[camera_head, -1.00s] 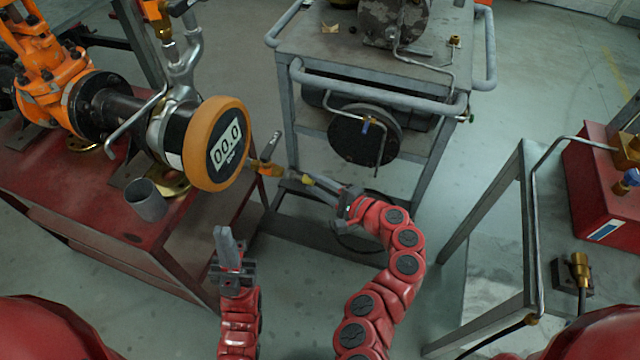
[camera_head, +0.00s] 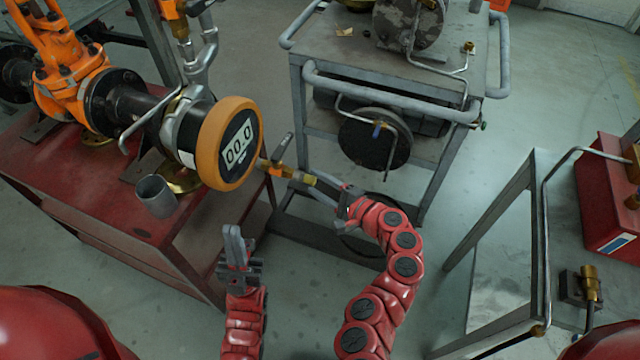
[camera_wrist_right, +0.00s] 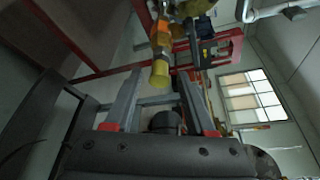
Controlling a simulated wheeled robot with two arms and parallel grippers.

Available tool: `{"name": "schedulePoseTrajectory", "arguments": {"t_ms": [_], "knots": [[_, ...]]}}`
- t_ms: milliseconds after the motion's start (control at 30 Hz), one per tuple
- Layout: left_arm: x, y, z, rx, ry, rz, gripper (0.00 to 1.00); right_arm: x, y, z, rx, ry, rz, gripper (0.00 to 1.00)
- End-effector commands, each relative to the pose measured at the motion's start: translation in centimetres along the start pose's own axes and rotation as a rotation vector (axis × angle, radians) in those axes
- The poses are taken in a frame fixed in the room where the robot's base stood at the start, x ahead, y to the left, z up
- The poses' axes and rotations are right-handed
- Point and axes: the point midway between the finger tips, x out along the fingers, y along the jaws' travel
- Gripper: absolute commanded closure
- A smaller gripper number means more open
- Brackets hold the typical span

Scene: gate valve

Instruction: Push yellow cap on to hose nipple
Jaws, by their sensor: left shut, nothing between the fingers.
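The yellow cap (camera_head: 309,180) is at the free end of the brass hose nipple fitting (camera_head: 278,169), which sticks out to the right of the orange-rimmed gauge (camera_head: 232,145). In the right wrist view the cap (camera_wrist_right: 160,74) lies between the fingertips of my right gripper (camera_wrist_right: 160,82), with a visible gap on each side. My right gripper (camera_head: 322,190) is open and reaches to the cap from the right in the head view. How far the cap sits over the nipple cannot be told. My left gripper (camera_head: 233,232) is shut and empty, pointing up, below the gauge.
The gauge and orange valve (camera_head: 78,82) stand on a red bench (camera_head: 110,225) with a grey cup (camera_head: 156,196). A grey cart (camera_head: 450,85) stands behind my right gripper. Another metal table (camera_head: 505,260) is at the right. Floor shows between them.

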Motion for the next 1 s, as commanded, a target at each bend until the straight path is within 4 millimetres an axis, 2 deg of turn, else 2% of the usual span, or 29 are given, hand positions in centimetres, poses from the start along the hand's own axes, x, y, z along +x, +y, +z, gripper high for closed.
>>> {"name": "schedulePoseTrajectory", "arguments": {"t_ms": [333,467,567,667,933,1000], "knots": [[0.0,0.0,0.0,0.0,0.0,0.0,1.0,-0.1,0.0,-0.1,0.0,0.002,-0.001,0.35],[-0.1,0.0,0.0,0.0,0.0,0.0,1.0,-1.0,-0.1,-0.2,0.0,0.007,-0.003,0.35],[-0.1,0.0,0.0,0.0,0.0,0.0,1.0,-2.4,0.1,-0.1,0.002,0.004,-0.002,0.35],[-0.3,0.0,0.0,0.0,0.0,0.0,1.0,-4.7,0.1,-0.3,0.002,0.008,-0.003,0.35],[-0.9,0.1,0.1,0.0,0.0,0.0,1.0,-12.0,0.1,-0.3,0.003,0.011,-0.004,0.35],[0.0,0.0,0.0,0.0,0.0,0.0,1.0,-12.6,-0.2,-0.1,-0.002,0.007,0.002,0.35]]}}
